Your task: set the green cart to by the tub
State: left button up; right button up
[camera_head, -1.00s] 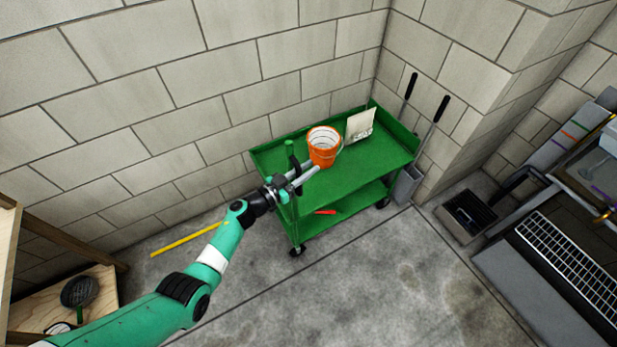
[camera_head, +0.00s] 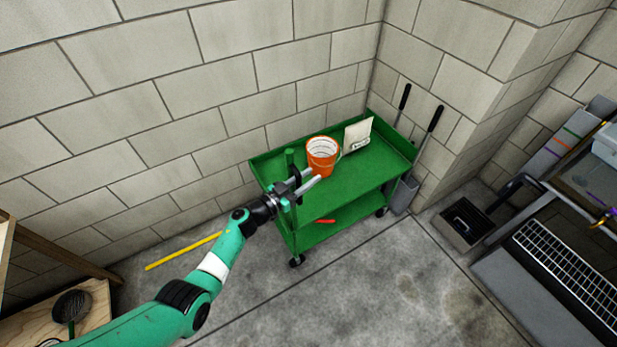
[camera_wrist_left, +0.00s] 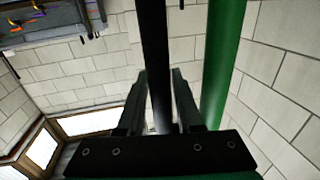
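The green cart (camera_head: 360,180) stands on its wheels near the block wall corner. An orange bucket (camera_head: 321,158) and a pale packet (camera_head: 356,134) stand on its top shelf. A red item (camera_head: 325,221) lies on its lower shelf. My left gripper (camera_head: 312,178) is at the cart's left end, its fingers apart on either side of the black handle bar (camera_wrist_left: 157,60). A green post (camera_wrist_left: 222,60) stands beside it in the left wrist view. No firm grip on the bar shows. I cannot pick out the tub for sure. My right gripper is out of view.
A dark open box (camera_head: 465,222) sits on the floor right of the cart, near a bench (camera_head: 560,275). Two black-handled tools (camera_head: 430,135) lean at the corner. A yellow rod (camera_head: 183,250) lies by the wall. A wooden shelf (camera_head: 95,310) is at left. Front floor is clear.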

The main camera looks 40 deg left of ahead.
pick_arm(q)
jog(key=s+p, duration=0.2)
jog(key=s, duration=0.1)
jog(key=shift+s+a+r+p, duration=0.1)
jog(key=shift+a+r+p, duration=0.1)
jog(key=shift+r+p, duration=0.15)
jog(key=p, duration=0.3)
send_near(297, 184)
jog(key=w, duration=0.3)
jog(key=shift+d+f, duration=0.15)
jog(key=shift+f, duration=0.25)
